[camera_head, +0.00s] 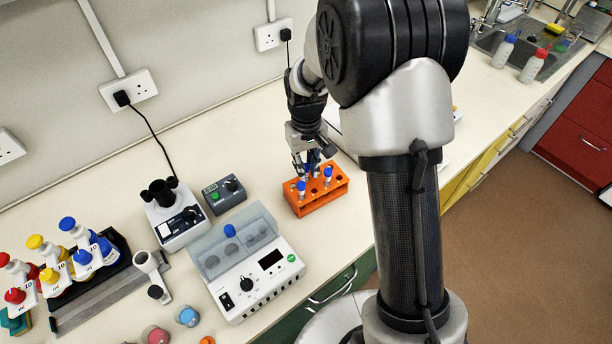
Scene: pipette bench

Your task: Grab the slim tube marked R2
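An orange tube rack (318,201) stands on the bench right of the middle of the picture. Several slim tubes with blue caps stand in it: one at the front left (301,186), one at the right (328,172), and one at the back, partly hidden by my gripper. Labels are too small to read, so I cannot tell which tube is R2. My gripper (308,172) points down over the back of the rack, its fingers around or just beside the back tube. I cannot tell whether the fingers touch it.
A grey-white device with a clear lid (245,262) stands left of the rack, with a small dark control box (223,194) and a white mixer (176,216) behind it. A sink (518,54) is at the far right.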

